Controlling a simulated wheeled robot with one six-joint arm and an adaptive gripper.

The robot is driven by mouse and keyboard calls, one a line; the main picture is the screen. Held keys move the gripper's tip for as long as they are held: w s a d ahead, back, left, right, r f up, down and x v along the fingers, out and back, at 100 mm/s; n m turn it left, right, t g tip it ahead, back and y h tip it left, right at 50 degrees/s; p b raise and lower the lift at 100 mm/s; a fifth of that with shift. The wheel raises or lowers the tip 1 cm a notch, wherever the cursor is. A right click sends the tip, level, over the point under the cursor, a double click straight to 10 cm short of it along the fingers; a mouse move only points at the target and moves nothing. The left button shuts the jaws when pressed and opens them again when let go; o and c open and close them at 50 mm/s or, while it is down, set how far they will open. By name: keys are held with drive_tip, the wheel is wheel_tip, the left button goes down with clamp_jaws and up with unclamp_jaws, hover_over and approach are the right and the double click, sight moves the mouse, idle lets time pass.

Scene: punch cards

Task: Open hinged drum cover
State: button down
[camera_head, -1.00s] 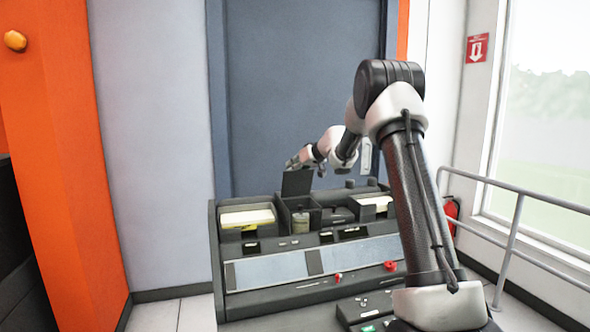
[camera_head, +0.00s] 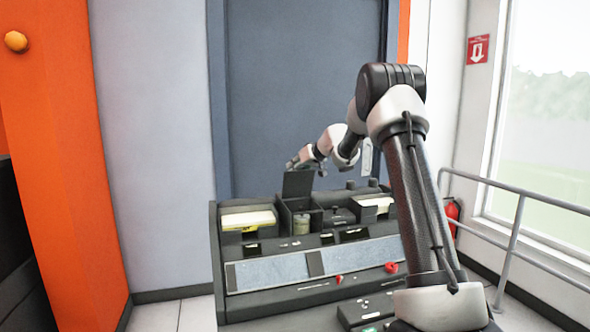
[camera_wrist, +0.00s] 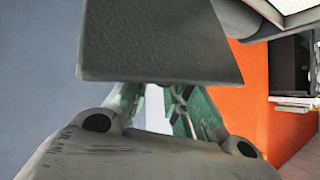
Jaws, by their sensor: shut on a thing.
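The hinged drum cover (camera_head: 298,184) is a dark flat panel standing about upright at the back of an open black box in the middle of the console. A pale drum (camera_head: 301,223) shows inside the box below it. My gripper (camera_head: 291,164) is at the cover's top edge, reaching from behind, and is small in the head view. In the wrist view, a dark grey panel, seemingly the cover (camera_wrist: 160,45), fills the top middle and hides the fingertips. The green-sided fingers of my gripper (camera_wrist: 160,88) meet its lower edge, shut on it.
A card tray (camera_head: 247,220) with yellowish cards stands left of the box, and another card tray (camera_head: 374,204) stands to the right. Red knobs (camera_head: 391,267) sit on the console's front. A metal railing (camera_head: 514,225) runs along the right side.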

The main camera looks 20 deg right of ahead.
drive_tip(key=shift+s+d+f, duration=0.1)
drive_tip(key=shift+d+f, duration=0.3)
drive_tip(key=shift+f, duration=0.25)
drive_tip(key=c, duration=1.7)
unclamp_jaws()
drive_tip(key=o, duration=0.4)
drive_tip(key=shift+d+f, duration=0.1)
drive_tip(key=shift+a+r, duration=0.2)
drive_tip(key=shift+r, duration=0.15)
drive_tip(key=v, duration=1.1)
drive_tip(key=shift+s+d+r, duration=0.15)
drive_tip(key=shift+s+r, duration=0.05)
drive_tip(key=shift+r, duration=0.05)
